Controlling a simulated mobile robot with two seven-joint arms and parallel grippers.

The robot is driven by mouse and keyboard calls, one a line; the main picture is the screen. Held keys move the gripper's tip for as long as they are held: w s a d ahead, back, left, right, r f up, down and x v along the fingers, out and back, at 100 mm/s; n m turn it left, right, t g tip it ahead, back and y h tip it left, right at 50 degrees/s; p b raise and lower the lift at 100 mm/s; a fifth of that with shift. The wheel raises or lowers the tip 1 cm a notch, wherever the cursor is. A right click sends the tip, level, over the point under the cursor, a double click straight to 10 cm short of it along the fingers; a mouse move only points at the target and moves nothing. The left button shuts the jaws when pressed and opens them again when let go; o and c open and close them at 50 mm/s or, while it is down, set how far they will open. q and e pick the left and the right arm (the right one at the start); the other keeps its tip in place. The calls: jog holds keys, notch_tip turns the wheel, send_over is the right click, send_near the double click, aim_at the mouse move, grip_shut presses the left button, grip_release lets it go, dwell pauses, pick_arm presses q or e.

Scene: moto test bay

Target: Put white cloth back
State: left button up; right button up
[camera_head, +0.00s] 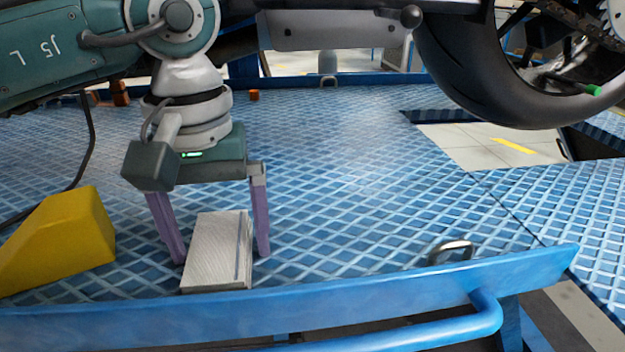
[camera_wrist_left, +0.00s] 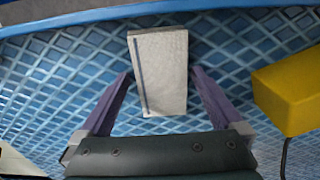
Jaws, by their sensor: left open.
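The white cloth (camera_head: 215,252) is a folded, flat rectangle with a dark stripe along one edge. It lies on the blue patterned platform (camera_head: 340,200) close to its front rim. My left gripper (camera_head: 223,258) is open and points down, with its purple fingers on either side of the cloth. In the left wrist view the cloth (camera_wrist_left: 160,72) lies between and beyond the two fingertips of my left gripper (camera_wrist_left: 160,76), with a gap on both sides. My right gripper is in neither view.
A yellow wedge block (camera_head: 60,240) stands on the platform left of the cloth. A raised blue rim (camera_head: 400,290) runs along the front edge, with a metal loop (camera_head: 452,248) near it. A motorcycle tyre (camera_head: 470,85) hangs over the back right. The middle of the platform is clear.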

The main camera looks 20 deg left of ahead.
aim_at(220, 243)
pick_arm(q)
jog(key=shift+r+p, duration=0.35)
jog(key=shift+r, duration=0.25)
notch_tip(220, 243, up, 11)
jog(key=p, duration=0.2)
